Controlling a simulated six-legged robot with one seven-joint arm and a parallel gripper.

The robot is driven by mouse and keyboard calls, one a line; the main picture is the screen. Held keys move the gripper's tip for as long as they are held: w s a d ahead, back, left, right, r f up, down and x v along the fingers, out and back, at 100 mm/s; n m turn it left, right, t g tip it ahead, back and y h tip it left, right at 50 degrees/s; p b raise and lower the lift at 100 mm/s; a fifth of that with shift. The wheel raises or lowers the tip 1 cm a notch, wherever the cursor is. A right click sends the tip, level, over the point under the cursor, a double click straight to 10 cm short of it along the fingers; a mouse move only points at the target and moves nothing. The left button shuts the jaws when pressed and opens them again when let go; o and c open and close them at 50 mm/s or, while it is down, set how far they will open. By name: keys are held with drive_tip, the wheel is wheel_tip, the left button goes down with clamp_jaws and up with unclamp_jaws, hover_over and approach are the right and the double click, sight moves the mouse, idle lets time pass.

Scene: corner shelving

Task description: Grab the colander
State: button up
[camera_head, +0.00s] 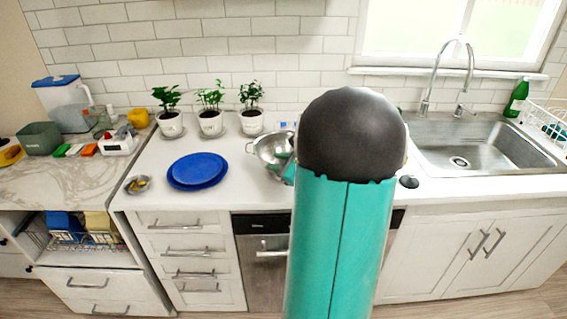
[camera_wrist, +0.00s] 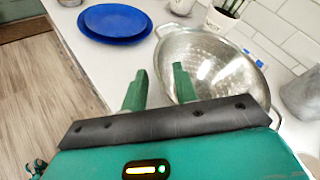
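The metal colander (camera_head: 268,147) stands on the white counter, partly hidden behind my arm in the head view. In the wrist view the colander (camera_wrist: 215,60) is a silver bowl with small holes and a loop handle at its upper left rim. My gripper (camera_wrist: 155,84) shows two green fingers, apart with a gap between them. The right finger overlaps the near left part of the colander in the picture, and the left finger is beside it over the counter. I cannot tell whether the right finger touches the colander.
Blue plates (camera_head: 198,170) lie on the counter left of the colander. Several potted plants (camera_head: 210,121) stand behind, along the tiled wall. A small bowl (camera_head: 138,184) is near the counter's left end. The sink (camera_head: 460,150) is at the right. Counter between plates and colander is clear.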

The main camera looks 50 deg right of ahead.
sight(268, 161)
drive_tip(key=x, duration=0.5)
drive_tip(key=shift+s+d+f, duration=0.1)
drive_tip(key=shift+f, duration=0.05)
clamp_jaws()
idle(1.1)
